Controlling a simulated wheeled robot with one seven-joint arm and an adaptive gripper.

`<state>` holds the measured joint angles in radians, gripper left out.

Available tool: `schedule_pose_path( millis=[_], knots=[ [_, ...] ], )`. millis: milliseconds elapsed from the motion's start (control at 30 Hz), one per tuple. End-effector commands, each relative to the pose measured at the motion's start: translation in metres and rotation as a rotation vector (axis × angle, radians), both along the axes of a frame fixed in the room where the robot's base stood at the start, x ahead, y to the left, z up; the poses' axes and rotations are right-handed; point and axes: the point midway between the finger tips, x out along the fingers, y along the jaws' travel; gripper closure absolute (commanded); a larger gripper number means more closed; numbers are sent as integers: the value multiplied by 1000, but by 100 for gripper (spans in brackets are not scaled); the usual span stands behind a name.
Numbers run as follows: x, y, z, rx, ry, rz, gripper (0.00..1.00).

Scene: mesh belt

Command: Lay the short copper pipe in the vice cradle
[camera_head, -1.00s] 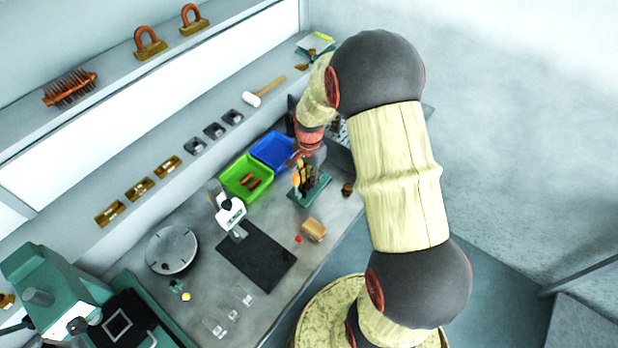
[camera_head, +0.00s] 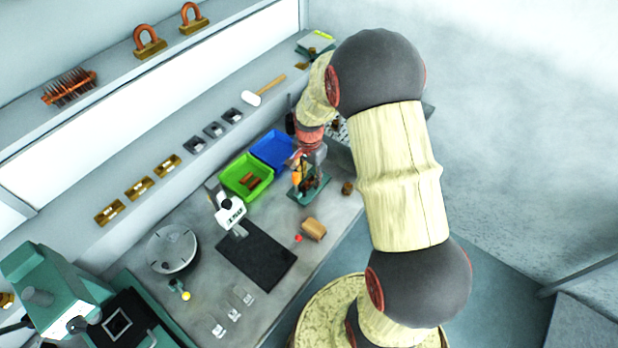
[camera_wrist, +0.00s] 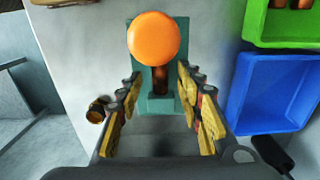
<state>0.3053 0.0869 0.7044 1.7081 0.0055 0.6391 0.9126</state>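The teal vice (camera_head: 312,193) stands on the bench in the head view, and its teal body (camera_wrist: 178,30) shows ahead of my gripper in the wrist view. A copper cylinder (camera_wrist: 160,82) lies along its middle, partly hidden under an orange ball (camera_wrist: 153,38); I cannot tell how well it is seated. My gripper (camera_wrist: 158,82) is open, its yellow-padded fingers on either side of the cylinder with gaps. In the head view the gripper (camera_head: 306,168) is just above the vice. Another short copper piece (camera_wrist: 97,108) is on the bench outside the left finger; it also shows in the head view (camera_head: 347,188).
A green tray (camera_head: 233,170) with copper pieces and a blue tray (camera_head: 272,150) stand left of the vice. A wooden block (camera_head: 314,229), a black mat (camera_head: 256,255) and a white-headed device (camera_head: 230,211) are nearer. The bench's right edge is close to the vice.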

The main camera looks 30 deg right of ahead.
Motion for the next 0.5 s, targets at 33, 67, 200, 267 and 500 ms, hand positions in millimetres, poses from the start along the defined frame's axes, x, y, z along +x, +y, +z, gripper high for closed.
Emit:
schedule_pose_path(
  millis=[33, 67, 200, 267, 500],
  knots=[
    [1, 0, 5, -1, -4, 0, 63],
    [1, 0, 8, -2, -4, 0, 63],
    [1, -1, 30, -2, -5, 0, 63],
    [2, -1, 43, -2, -6, 0, 63],
    [1, -1, 90, -1, -5, 0, 63]
  ],
)
